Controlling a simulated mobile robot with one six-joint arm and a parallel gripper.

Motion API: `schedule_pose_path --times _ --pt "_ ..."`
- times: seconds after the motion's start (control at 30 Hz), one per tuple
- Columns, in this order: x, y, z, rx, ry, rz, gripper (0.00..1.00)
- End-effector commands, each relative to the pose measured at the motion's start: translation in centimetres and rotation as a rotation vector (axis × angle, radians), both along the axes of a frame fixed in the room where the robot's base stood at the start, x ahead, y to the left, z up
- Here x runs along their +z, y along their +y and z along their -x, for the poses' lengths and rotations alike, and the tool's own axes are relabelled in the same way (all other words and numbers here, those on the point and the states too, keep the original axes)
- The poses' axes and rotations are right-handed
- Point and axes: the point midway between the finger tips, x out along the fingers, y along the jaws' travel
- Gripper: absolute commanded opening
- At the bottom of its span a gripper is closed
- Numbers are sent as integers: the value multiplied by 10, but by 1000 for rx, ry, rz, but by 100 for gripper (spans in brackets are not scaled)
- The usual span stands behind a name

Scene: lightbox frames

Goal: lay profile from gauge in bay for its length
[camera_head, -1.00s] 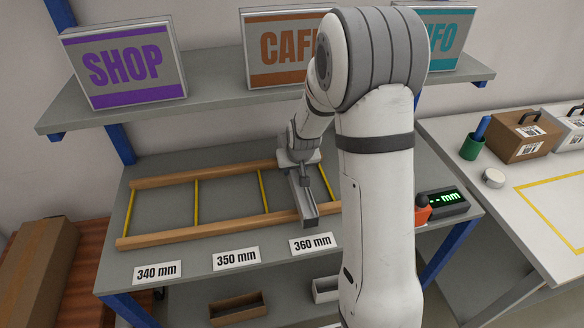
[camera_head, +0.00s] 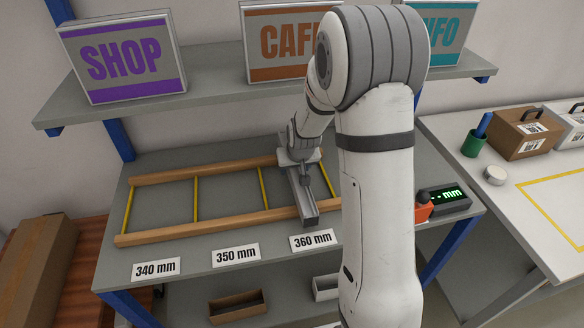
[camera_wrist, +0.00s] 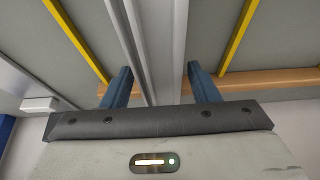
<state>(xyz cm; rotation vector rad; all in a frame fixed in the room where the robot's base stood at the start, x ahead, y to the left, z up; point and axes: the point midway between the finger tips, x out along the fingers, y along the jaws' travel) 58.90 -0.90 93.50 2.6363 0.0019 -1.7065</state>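The grey metal profile (camera_head: 309,209) lies across the two wooden rails (camera_head: 215,226) of the rack, in the right bay behind the 360 mm label (camera_head: 313,240). Its far part is hidden under my gripper (camera_head: 303,178). In the wrist view the profile (camera_wrist: 157,60) runs between the two blue fingers of my gripper (camera_wrist: 160,82), which stand apart with a gap on each side. The gauge display (camera_head: 444,199) shows dashes and "mm"; its orange part (camera_head: 423,212) is partly behind my arm.
Yellow strips divide the bays; the bays behind the 350 mm label (camera_head: 236,254) and 340 mm label (camera_head: 156,268) are empty. A shelf (camera_head: 215,88) with signs hangs above the rack. Bins (camera_head: 238,305) stand below. A white table (camera_head: 500,205) is at right.

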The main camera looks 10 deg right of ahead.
Motion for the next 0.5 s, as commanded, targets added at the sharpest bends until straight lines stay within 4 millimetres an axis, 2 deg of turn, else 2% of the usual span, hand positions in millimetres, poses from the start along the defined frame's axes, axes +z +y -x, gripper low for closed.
schedule_pose_path --times 0.33,0.5 --pt "1 0 1 -1 1 0 62" --pt "16 0 7 -1 -3 0 62"
